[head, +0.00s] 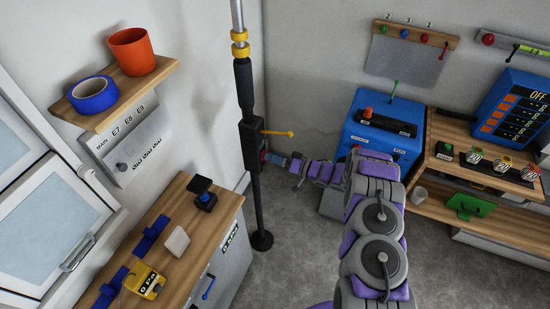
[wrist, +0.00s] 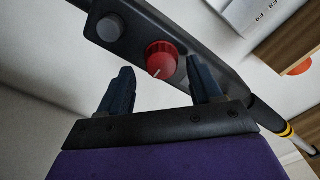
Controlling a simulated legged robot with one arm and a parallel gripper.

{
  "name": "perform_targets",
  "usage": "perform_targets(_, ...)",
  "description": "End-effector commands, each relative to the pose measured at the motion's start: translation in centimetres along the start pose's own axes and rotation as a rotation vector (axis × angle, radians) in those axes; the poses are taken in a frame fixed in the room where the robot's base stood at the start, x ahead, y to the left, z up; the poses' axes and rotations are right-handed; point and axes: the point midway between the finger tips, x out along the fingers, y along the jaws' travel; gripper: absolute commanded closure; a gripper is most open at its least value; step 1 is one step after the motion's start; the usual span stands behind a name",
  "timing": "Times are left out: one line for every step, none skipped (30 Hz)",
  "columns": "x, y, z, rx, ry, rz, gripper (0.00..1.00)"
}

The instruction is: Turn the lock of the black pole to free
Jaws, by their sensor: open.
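The black pole (head: 257,200) stands upright on a round base near the room's corner. A dark box (head: 250,145) is fixed partway up it, with a yellow lever (head: 278,133) sticking out to the right. In the wrist view, the box's face carries a red round knob (wrist: 161,58) with a short white mark, and a smaller grey knob (wrist: 110,28). My gripper (head: 268,157) is at the box's right side. In the wrist view my gripper (wrist: 160,86) is open and empty, its fingers either side of the red knob and seemingly just short of it.
A wooden cabinet (head: 150,225) with small items is left of the pole. A shelf (head: 120,95) with an orange cup and blue tape is above it. A blue machine (head: 383,132) and a workbench (head: 470,170) are at the right. Grey floor is open around the pole base.

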Motion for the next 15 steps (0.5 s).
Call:
perform_targets(0.08, -0.04, 0.04, 0.0, -0.001, -0.001, 0.36)
perform_targets(0.13, -0.05, 0.05, 0.0, -0.001, 0.0, 0.36)
perform_targets(0.2, -0.06, 0.09, -0.001, -0.002, 0.0, 0.36)
perform_targets(0.25, -0.06, 0.1, -0.001, -0.002, 0.001, 0.37)
perform_targets(0.27, -0.06, 0.12, -0.001, -0.003, 0.001, 0.4)
perform_targets(0.28, -0.06, 0.12, -0.001, -0.003, 0.001, 0.44)
perform_targets(0.25, -0.06, 0.1, -0.001, -0.003, 0.001, 0.47)
perform_targets(0.22, -0.06, 0.09, -0.001, -0.002, 0.0, 0.5)
perform_targets(0.14, -0.05, 0.06, -0.001, -0.002, 0.0, 0.54)
perform_targets(0.08, -0.05, 0.03, -0.001, -0.001, -0.001, 0.57)
perform_targets(0.05, -0.04, 0.02, 0.0, -0.001, -0.001, 0.59)
perform_targets(0.03, -0.04, 0.02, 0.0, -0.001, -0.001, 0.63)
perform_targets(-0.01, -0.03, 0.0, 0.0, 0.0, -0.001, 0.66)
perform_targets(-0.07, -0.02, -0.03, 0.0, 0.0, -0.002, 0.69)
perform_targets(-0.14, -0.01, -0.06, 0.0, 0.001, -0.002, 0.73)
